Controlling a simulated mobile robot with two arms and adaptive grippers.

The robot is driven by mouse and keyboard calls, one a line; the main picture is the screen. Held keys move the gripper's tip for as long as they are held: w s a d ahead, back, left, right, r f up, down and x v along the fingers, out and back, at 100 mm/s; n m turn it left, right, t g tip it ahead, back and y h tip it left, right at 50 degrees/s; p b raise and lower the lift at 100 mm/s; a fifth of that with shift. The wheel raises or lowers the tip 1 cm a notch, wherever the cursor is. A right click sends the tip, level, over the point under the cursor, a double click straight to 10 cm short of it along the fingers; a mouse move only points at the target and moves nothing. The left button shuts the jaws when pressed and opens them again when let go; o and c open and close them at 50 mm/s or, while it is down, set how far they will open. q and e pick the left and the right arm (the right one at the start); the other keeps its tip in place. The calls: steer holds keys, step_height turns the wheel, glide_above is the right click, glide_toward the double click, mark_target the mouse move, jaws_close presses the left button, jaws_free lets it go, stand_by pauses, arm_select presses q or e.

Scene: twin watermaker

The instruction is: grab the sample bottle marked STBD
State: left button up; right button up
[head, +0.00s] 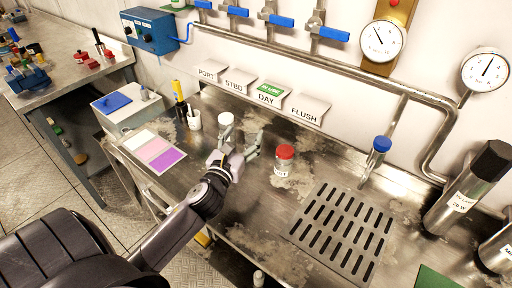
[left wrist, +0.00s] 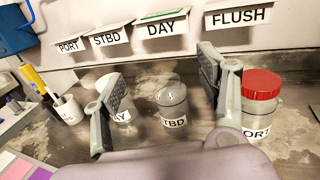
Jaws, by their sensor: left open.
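In the head view my left gripper (head: 237,150) mostly hides this bottle. A white-capped bottle (head: 226,119) labelled "AY" stands behind, partly covered by the left finger in the wrist view. A red-capped bottle (head: 284,159) labelled "ORT" stands to the right. My right gripper is out of view.
Wall signs read PORT, STBD (head: 236,81), DAY and FLUSH. A white cup (head: 195,120) with a yellow marker nearby and a colour card (head: 158,152) lie left. A slotted drain (head: 343,230) and a blue-capped tap (head: 381,145) are right. Bare counter separates the red-capped bottle and drain.

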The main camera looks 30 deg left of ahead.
arm_select(q)
steer(key=f, duration=0.3)
steer(key=f+b, duration=0.1)
steer(key=f, duration=0.2)
steer(key=f+b, duration=0.1)
steer(key=f, duration=0.1)
steer(key=shift+w+f, duration=0.3)
steer(key=shift+f, duration=0.1)
steer(key=shift+x, duration=1)
steer(key=p+x, duration=0.1)
steer(key=x, duration=0.4)
steer(key=shift+w+a+f, duration=0.15)
steer(key=shift+w, duration=0.25)
steer(key=shift+c, duration=0.4)
steer(key=shift+c, duration=1.2)
steer(key=c, duration=0.8)
